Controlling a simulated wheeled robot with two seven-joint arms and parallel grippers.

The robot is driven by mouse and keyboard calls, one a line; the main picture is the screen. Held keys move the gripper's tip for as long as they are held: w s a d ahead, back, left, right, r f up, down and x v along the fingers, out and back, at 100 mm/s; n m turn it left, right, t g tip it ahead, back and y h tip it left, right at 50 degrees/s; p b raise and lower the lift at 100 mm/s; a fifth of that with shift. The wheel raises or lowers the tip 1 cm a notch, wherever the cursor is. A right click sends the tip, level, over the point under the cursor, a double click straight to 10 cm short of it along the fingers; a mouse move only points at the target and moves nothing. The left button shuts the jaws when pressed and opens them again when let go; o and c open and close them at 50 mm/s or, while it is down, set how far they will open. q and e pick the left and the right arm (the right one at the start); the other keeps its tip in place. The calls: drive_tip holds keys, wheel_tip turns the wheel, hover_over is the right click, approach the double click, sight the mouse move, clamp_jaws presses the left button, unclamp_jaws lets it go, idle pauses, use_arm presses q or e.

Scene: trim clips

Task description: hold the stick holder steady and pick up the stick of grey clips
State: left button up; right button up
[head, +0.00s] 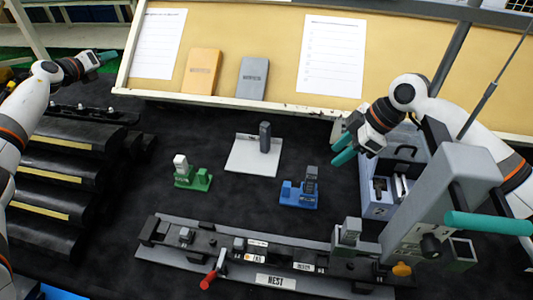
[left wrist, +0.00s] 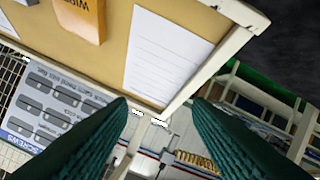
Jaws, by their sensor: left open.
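A blue holder (head: 297,196) stands on the dark table with a dark grey upright stick (head: 311,178) in it. A green holder (head: 193,180) with a pale stick stands to its left. A white plate (head: 253,158) carries another dark grey upright block (head: 265,136). Which one is the stick holder is not clear from the picture. My left gripper (head: 106,56) is at the upper left, far from these, open and empty; its fingers (left wrist: 160,120) are apart in the left wrist view. My right gripper (head: 343,148) is above and right of the blue holder, its teal fingers apart and empty.
A long rail labelled NEST (head: 275,281) with a red-handled lever (head: 208,281) lies in front. A grey-blue bin (head: 378,207) and a tall grey machine (head: 440,205) stand right. Black stepped racks (head: 70,165) are left. A tan board (head: 272,40) borders the back.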

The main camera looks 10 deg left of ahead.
use_arm(q)
drive_tip(key=w+d+r+m+h, duration=0.2)
drive_tip(key=w+d+m, duration=0.15)
drive_tip(key=d, duration=0.45)
drive_tip(key=w+d+r+m+h, duration=0.1)
drive_tip(key=w+d+r+m, duration=0.1)
drive_tip(key=d+m, duration=0.4)
drive_tip(key=d+f+m+g+h, duration=0.2)
drive_tip(key=d+m+g+h, duration=0.3)
drive_tip(key=d, duration=1.1)
drive_tip(key=m+g+y, duration=0.4)
drive_tip(key=m+g, duration=0.4)
drive_tip(key=g, duration=0.2)
approach(290, 196)
drive_tip(key=x, duration=0.5)
drive_tip(key=shift+w+f, duration=0.15)
drive_tip(key=shift+c, duration=0.5)
drive_tip(key=shift+a, duration=0.1)
clamp_jaws()
